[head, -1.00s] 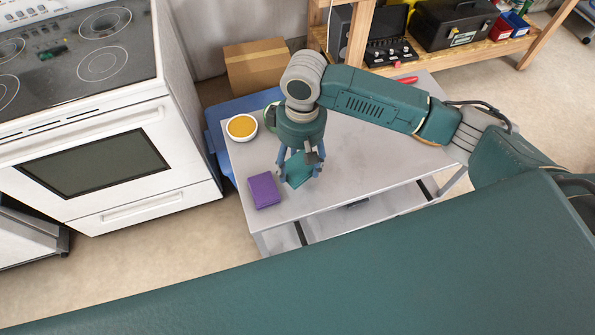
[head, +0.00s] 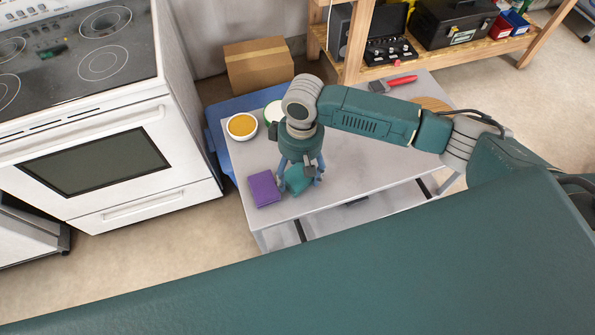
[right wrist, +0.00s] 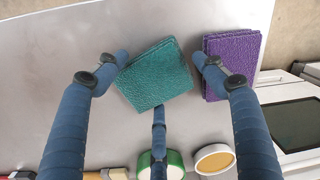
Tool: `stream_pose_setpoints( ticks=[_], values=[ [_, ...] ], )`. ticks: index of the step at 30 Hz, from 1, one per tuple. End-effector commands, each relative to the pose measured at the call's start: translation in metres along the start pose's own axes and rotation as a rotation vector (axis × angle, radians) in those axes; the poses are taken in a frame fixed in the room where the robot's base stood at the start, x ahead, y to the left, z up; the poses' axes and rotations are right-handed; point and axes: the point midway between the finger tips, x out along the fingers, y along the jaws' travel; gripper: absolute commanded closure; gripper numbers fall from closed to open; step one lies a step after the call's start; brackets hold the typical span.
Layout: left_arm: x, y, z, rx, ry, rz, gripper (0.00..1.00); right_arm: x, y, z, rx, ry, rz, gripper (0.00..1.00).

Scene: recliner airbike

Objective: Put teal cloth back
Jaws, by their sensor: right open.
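The teal cloth (head: 298,182), a folded square, lies on the grey table under my right gripper. In the right wrist view the teal cloth (right wrist: 157,78) sits slightly turned between the spread fingers. My right gripper (head: 300,184) points down and is open, its blue fingers around the cloth. In the right wrist view one finger of the right gripper (right wrist: 160,68) is in the narrow gap between the teal cloth and a folded purple cloth (right wrist: 236,62). The purple cloth also shows in the head view (head: 264,188), left of the gripper. My left gripper is not in view.
The grey table (head: 350,190) also holds a white bowl of orange content (head: 241,126), a green-and-white round thing (head: 273,112), a red-handled tool (head: 396,83) and a round wooden piece (head: 430,104). A white stove (head: 110,160) stands left. A cardboard box (head: 258,66) is behind.

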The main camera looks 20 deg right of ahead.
Motion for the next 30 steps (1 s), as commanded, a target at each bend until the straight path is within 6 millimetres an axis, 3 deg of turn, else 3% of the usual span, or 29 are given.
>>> stream_pose_setpoints(
  ticks=[5, 15, 21, 30],
  values=[
    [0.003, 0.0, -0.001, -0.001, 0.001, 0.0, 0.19, -0.01, 0.0, -0.001, 0.0, 0.003, 0.0, 0.31],
    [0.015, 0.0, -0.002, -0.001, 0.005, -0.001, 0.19, -0.079, 0.0, -0.002, -0.001, 0.005, 0.0, 0.31],
    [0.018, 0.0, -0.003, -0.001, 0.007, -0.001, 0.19, -0.109, 0.0, -0.001, 0.0, 0.003, -0.001, 0.31],
    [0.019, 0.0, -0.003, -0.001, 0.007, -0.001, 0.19, -0.121, 0.0, -0.001, 0.001, 0.0, -0.001, 0.31]
  ],
)
